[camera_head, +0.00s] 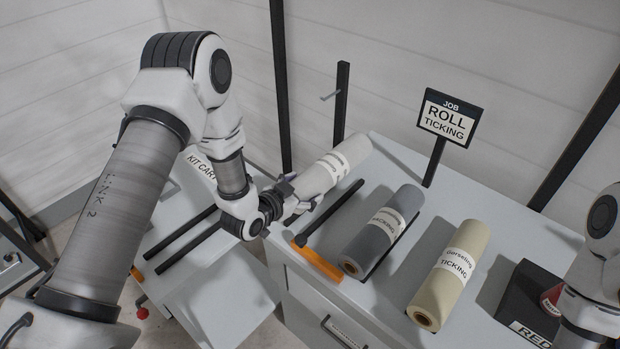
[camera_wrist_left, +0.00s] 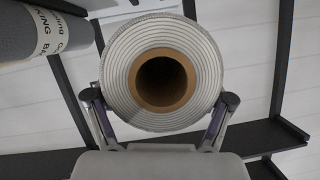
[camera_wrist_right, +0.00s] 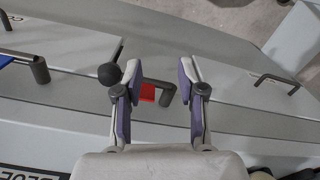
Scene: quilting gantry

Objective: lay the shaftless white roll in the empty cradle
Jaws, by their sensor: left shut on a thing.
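The white roll (camera_head: 338,168) has pale label bands and is held tilted above the left end of the grey table. My left gripper (camera_head: 284,194) is shut on its near end. The left wrist view shows that end (camera_wrist_left: 205,75) face-on, with an open brown core and no shaft, between the fingers (camera_wrist_left: 158,98). Black rails (camera_head: 333,212) with an orange strip (camera_head: 316,260) at the front lie bare beside and below the roll, apparently the empty cradle. I cannot tell whether the roll touches them. My right gripper (camera_wrist_right: 163,78) is open and empty in its wrist view.
A grey roll (camera_head: 385,228) and a cream "TICKING" roll (camera_head: 453,270) lie to the right. A "JOB ROLL TICKING" sign (camera_head: 447,117) and black posts (camera_head: 341,105) stand behind. The kit cart (camera_head: 225,275) with two bare black bars (camera_head: 180,232) is at left. A dark box (camera_head: 520,300) is at right.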

